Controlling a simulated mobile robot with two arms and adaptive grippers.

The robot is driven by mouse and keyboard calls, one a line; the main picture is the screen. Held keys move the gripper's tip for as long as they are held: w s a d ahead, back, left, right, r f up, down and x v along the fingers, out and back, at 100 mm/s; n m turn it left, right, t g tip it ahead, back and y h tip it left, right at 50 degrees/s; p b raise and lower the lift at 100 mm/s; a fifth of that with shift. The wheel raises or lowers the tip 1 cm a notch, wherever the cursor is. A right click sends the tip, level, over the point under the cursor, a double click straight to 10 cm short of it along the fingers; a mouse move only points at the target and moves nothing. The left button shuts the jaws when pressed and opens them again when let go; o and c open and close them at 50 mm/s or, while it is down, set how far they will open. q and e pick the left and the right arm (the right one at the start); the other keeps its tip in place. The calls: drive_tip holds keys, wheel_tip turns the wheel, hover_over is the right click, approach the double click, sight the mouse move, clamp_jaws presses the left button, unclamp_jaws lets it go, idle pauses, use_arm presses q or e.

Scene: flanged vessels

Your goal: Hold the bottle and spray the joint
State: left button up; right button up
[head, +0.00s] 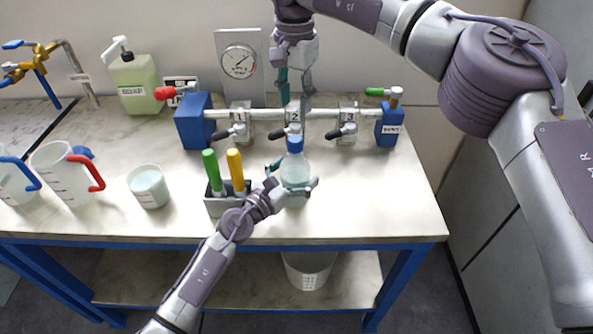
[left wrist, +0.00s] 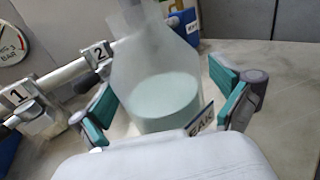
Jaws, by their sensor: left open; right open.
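The bottle (head: 295,170) is clear with a blue top and holds pale liquid. It stands upright at the bench front, beside the tool holder. In the left wrist view the bottle (left wrist: 155,85) is between the teal finger pads, its top cut off by the frame. My left gripper (head: 294,178) is open around it, with a gap at the right finger. The metal pipe (head: 262,113) has several clamped joints; the middle joint (head: 293,116) is tagged 2. My right gripper (head: 293,88) is open, pointing down at the middle joint and partly covering it.
A holder (head: 222,207) with green and yellow handles stands just left of the bottle. A white cup (head: 148,187), jugs (head: 68,172) and a soap bottle (head: 136,84) are further left. A gauge (head: 239,63) stands behind the pipe. The bench's right front is clear.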

use_arm(q)
drive_tip(key=c, duration=1.6)
use_arm(e)
drive_tip(key=shift+c, duration=0.2)
clamp_jaws()
idle(1.0)
